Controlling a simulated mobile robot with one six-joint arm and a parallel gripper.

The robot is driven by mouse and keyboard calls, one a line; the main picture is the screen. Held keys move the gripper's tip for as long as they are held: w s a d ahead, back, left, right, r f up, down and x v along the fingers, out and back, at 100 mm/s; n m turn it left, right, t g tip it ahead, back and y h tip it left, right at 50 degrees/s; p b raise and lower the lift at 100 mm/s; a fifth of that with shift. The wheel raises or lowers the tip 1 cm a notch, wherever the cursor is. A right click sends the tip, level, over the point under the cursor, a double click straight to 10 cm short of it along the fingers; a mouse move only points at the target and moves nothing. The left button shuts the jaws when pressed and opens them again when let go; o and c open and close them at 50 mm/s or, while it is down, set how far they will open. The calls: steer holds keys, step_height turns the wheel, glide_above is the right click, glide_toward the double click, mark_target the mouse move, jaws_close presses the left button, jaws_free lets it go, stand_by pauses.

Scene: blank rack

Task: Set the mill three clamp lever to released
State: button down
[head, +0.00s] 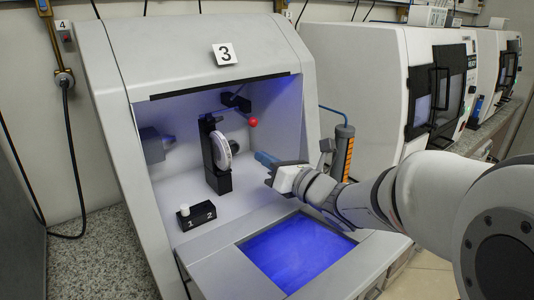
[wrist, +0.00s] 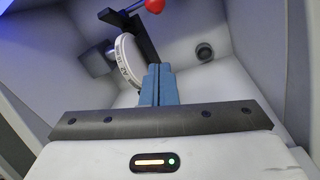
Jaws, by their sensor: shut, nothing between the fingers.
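Mill three is the grey-white enclosure with a "3" plate (head: 224,54). Inside it, the clamp lever's red ball (head: 252,122) sits at the end of a thin rod near the black bracket (head: 236,101) on the back wall. The red ball also shows at the top of the wrist view (wrist: 154,6).
A black box marked 1 and 2 (head: 196,214) with a white knob stands at the front left of the chamber. A grey spindle-like part (head: 154,145) juts from the left wall. A blue-lit panel (head: 298,252) lies in front. More mills (head: 370,90) stand to the right.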

steer(key=w+a+r+p, duration=0.2)
steer(key=w+r, duration=0.1)
steer(key=w, duration=0.1)
steer(key=shift+w+a+r+p, duration=0.15)
steer(key=shift+w+r+p, duration=0.15)
steer(key=shift+r, duration=0.1)
